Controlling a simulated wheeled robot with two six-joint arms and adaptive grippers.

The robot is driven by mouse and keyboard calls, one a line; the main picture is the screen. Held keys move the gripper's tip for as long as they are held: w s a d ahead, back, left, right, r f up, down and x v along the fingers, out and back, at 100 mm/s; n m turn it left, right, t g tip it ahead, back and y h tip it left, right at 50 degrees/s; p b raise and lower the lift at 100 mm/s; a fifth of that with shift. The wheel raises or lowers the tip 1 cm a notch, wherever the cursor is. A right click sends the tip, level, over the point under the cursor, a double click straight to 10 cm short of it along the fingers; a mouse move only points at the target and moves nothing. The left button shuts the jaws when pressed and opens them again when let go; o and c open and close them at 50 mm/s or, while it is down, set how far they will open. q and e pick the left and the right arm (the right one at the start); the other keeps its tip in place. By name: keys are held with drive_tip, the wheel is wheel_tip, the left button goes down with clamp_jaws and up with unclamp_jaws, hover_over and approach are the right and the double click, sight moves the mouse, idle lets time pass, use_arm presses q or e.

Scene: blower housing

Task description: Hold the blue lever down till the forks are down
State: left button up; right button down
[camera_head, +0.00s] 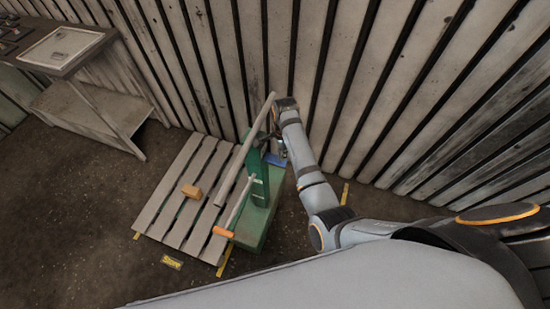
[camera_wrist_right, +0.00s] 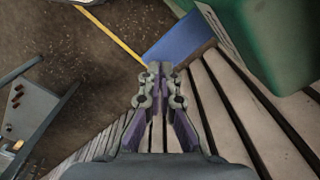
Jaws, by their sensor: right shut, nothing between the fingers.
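The blue lever (camera_head: 275,160) sticks out from the upper part of the green machine (camera_head: 256,215). It also shows in the wrist view as a flat blue plate (camera_wrist_right: 180,42) beside the green body (camera_wrist_right: 270,40). My right gripper (camera_head: 272,139) is just beyond the lever in the head view. In the wrist view its shut, empty fingertips (camera_wrist_right: 160,69) are at the lever's near edge; I cannot tell whether they touch it. I cannot make out the forks; the slatted pallet (camera_head: 172,205) may cover them. My left gripper is out of view.
A long grey bar (camera_head: 245,148) slants over the pallet, with an orange-ended handle (camera_head: 223,232) nearby. A small tan block (camera_head: 192,191) lies on the slats. A workbench (camera_head: 95,115) stands at the left. The slatted wall (camera_head: 340,70) is close behind my right arm.

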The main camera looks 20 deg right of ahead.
wheel_tip(320, 180, down, 4)
drive_tip(key=shift+s+f+b, duration=0.1)
drive_tip(key=shift+b, duration=0.9)
drive_tip(key=shift+r+p, duration=0.25)
drive_tip(key=shift+p, duration=0.1)
idle(0.4)
wheel_tip(320, 180, up, 4)
drive_tip(key=p, duration=0.5)
drive_tip(key=shift+r, duration=0.1)
drive_tip(key=shift+f, duration=0.3)
